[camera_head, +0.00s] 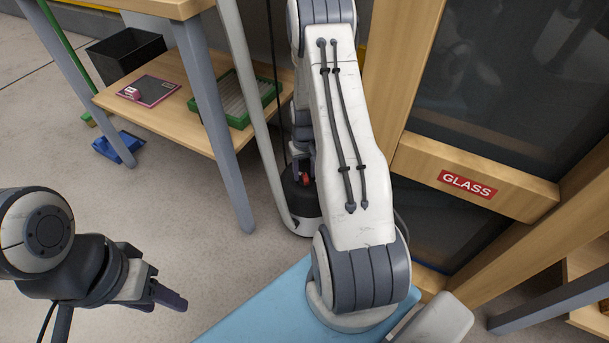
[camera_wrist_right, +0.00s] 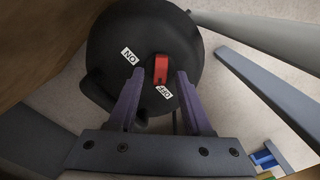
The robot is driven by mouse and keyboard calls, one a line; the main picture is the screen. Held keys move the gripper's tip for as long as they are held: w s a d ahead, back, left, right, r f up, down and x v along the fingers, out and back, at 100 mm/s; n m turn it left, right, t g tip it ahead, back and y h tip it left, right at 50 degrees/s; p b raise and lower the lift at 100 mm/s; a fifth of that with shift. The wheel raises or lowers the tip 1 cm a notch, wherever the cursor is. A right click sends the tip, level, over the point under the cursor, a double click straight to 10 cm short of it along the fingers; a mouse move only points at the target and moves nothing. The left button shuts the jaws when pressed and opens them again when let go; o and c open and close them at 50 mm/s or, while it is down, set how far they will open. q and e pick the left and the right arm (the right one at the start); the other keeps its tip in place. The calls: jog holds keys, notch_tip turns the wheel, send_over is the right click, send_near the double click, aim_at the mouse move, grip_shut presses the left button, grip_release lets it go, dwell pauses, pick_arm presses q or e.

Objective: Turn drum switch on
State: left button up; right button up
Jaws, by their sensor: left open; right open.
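The drum (camera_head: 302,205) is a round black body standing on the floor, partly hidden behind my right arm in the head view. In the right wrist view the drum (camera_wrist_right: 120,45) shows its top with white ON and OFF labels and a red switch (camera_wrist_right: 161,68). The switch's lower end points at the OFF label. My right gripper (camera_wrist_right: 158,74) is open, its purple fingers on either side of the switch; contact cannot be told. A bit of red also shows in the head view (camera_head: 306,178). My left gripper (camera_head: 168,297) is open and empty over the floor.
A wooden shelf (camera_head: 165,108) with a green crate (camera_head: 240,105) stands left of the drum. A wooden cabinet with a red GLASS label (camera_head: 467,184) stands to the right. A light-blue surface (camera_head: 255,312) lies in front. Grey posts rise close to the drum.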

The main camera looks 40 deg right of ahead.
grip_shut()
